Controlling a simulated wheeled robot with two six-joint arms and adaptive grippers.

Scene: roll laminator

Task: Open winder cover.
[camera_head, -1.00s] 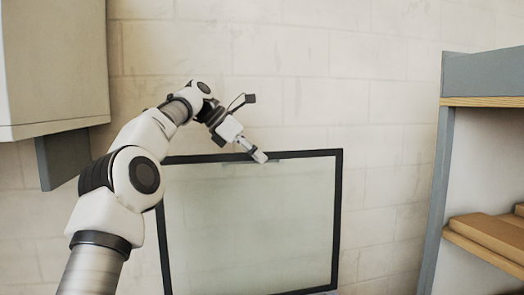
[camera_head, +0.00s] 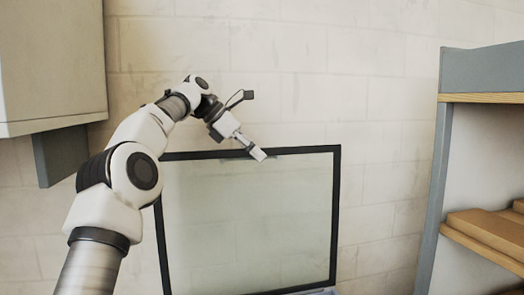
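The winder cover (camera_head: 250,225) is a clear panel in a black frame. It stands raised and nearly upright in front of the wall. My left gripper (camera_head: 259,155) is at the middle of the cover's top edge, with its fingertips against or just over the black frame. The fingers look close together, but at this size I cannot tell whether they are shut on the edge. My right gripper is out of view.
A pale cabinet (camera_head: 50,60) hangs at the upper left. A shelf unit (camera_head: 445,180) with brown boards (camera_head: 490,232) stands at the right. A bare block wall (camera_head: 330,80) is behind the cover. The space above the cover is free.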

